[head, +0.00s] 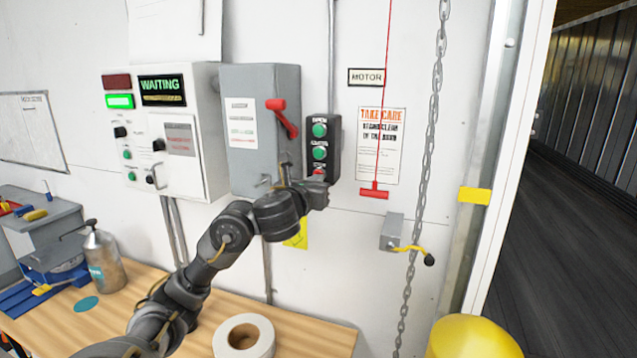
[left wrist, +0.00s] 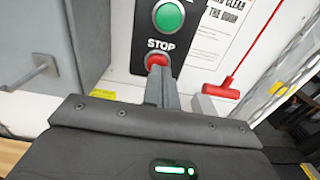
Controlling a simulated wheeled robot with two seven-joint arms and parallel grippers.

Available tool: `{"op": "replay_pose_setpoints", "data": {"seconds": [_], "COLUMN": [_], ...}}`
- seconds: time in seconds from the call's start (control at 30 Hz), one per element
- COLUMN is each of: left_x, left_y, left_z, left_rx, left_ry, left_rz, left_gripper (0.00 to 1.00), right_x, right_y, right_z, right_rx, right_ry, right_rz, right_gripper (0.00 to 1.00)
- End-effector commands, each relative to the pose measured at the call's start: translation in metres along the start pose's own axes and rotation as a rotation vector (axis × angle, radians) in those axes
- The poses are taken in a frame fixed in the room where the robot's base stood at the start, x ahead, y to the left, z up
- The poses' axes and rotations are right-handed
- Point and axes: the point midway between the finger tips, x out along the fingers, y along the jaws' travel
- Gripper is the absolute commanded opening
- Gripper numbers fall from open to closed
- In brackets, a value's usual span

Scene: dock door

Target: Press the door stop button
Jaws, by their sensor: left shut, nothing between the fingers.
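The door control box (head: 333,148) is a black panel on the wall with two green buttons and a red stop button at its bottom. In the left wrist view the red stop button (left wrist: 157,60) sits under the word STOP. My left gripper (head: 320,184) is shut and empty, with its fingertips at the lower end of the box. In the left wrist view the shut fingers (left wrist: 160,82) reach up to the red button and cover its lower part. I cannot tell whether they touch it. My right gripper is in neither view.
A grey switch box (head: 262,88) with a red lever is left of the panel. A red pull handle (head: 374,192) on a cord and a chain (head: 428,150) hang to the right. A wooden bench (head: 305,335) with a tape roll (head: 244,337) stands below.

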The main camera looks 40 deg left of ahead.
Motion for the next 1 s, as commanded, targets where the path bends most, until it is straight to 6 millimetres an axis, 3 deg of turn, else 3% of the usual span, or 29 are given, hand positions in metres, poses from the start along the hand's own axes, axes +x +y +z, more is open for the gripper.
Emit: {"op": "replay_pose_setpoints", "data": {"seconds": [0.37, 0.67, 0.83, 1.0], "left_x": [0.014, 0.015, 0.008, -0.012], "left_y": [0.002, 0.0, -0.003, -0.01], "left_z": [0.003, 0.005, 0.008, 0.012], "left_rx": [-0.003, -0.006, -0.004, -0.003], "left_ry": [-0.008, -0.008, -0.009, -0.013], "left_rz": [0.002, -0.001, -0.006, -0.017], "left_gripper": [0.0, 0.0, 0.0, 0.0], "right_x": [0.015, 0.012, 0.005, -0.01], "right_y": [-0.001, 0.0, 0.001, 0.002], "right_z": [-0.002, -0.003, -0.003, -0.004], "right_rx": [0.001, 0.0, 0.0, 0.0], "right_ry": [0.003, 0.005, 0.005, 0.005], "right_rz": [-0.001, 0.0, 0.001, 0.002], "right_gripper": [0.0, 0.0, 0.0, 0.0]}}
